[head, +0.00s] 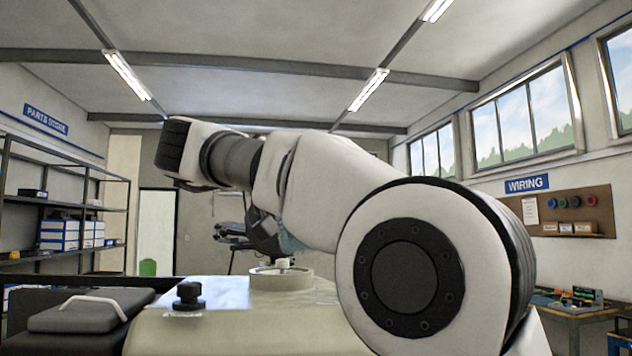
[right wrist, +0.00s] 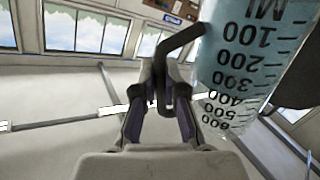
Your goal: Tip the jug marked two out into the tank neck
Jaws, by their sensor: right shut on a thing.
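My right gripper (right wrist: 160,85) is shut on the dark hooked handle (right wrist: 180,65) of a clear jug (right wrist: 240,62). The jug has a black millilitre scale and a pale blue tint; no mark two shows. The right wrist view is upside down, and the jug looks roughly upright with some tilt. In the head view only a bluish piece of the jug (head: 290,241) shows behind my right arm. The pale tank (head: 230,325) has a round neck (head: 281,281) just below the jug. A small white shape (head: 283,263) stands at the neck; I cannot tell what it is. My left gripper is out of view.
A black knob-like cap (head: 188,295) sits on the tank top, left of the neck. A dark grey case (head: 85,312) with a pale handle is at the left. A dark frame (head: 232,234) shows behind the tank. Shelves and a workbench stand farther off.

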